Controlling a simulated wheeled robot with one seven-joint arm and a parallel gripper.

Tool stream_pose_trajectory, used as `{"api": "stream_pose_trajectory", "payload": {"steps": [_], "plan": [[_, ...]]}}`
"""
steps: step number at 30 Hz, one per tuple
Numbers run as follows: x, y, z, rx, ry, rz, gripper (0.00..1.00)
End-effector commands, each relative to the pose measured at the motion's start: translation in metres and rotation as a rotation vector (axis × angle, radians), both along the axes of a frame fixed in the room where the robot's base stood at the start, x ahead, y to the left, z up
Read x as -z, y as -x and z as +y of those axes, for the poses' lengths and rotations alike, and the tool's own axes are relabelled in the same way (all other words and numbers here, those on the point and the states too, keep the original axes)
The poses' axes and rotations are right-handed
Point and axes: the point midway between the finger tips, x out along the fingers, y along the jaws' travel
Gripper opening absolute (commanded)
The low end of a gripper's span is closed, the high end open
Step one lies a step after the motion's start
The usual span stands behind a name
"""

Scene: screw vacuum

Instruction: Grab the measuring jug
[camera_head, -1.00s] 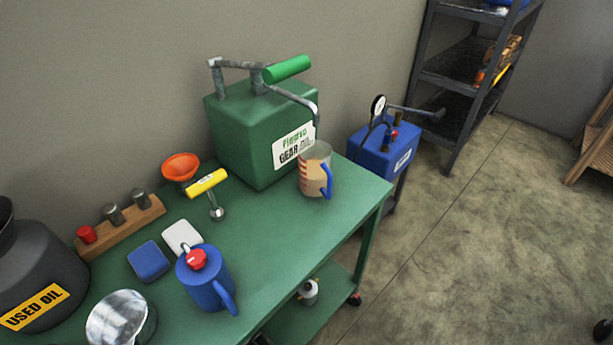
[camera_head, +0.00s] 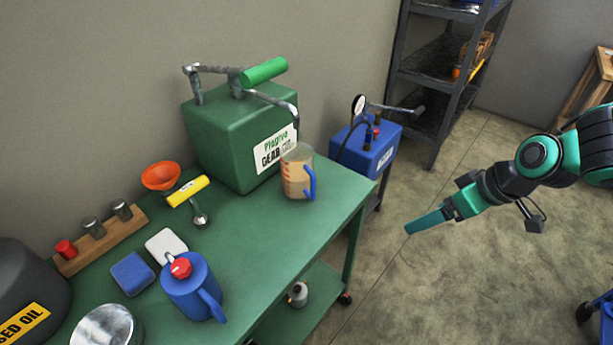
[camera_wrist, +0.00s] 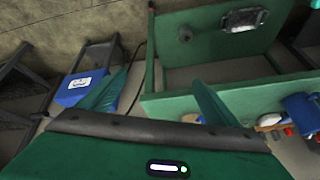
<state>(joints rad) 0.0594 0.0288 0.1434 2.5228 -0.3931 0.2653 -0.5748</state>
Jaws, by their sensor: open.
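The measuring jug (camera_head: 296,174) is clear with a tan tint, red markings and a blue handle. It stands upright on the green table (camera_head: 240,245) near its right end, in front of the green gear oil box (camera_head: 222,140). My gripper (camera_head: 410,229) is in the air to the right of the table, well apart from the jug. In the wrist view my gripper (camera_wrist: 157,88) has its two green fingers spread with nothing between them. I cannot make out the jug in the wrist view.
A blue can (camera_head: 190,287), an orange funnel (camera_head: 160,176) and a yellow-handled tool (camera_head: 188,191) are on the table left of the jug. A blue unit with a gauge (camera_head: 366,150) stands beyond the table's right end. The floor beneath my arm is clear.

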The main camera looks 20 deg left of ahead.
Motion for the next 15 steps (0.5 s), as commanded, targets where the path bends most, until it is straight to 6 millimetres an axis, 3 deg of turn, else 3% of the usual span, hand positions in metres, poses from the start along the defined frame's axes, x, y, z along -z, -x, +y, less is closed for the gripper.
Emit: {"api": "stream_pose_trajectory", "payload": {"steps": [1, 6, 15], "plan": [[0.013, 0.002, 0.018, -0.070, -0.037, 0.002, 0.84], [0.034, 0.010, 0.079, -0.290, -0.194, -0.053, 0.84], [0.039, 0.022, 0.167, -0.495, -0.504, -0.219, 0.84]]}}
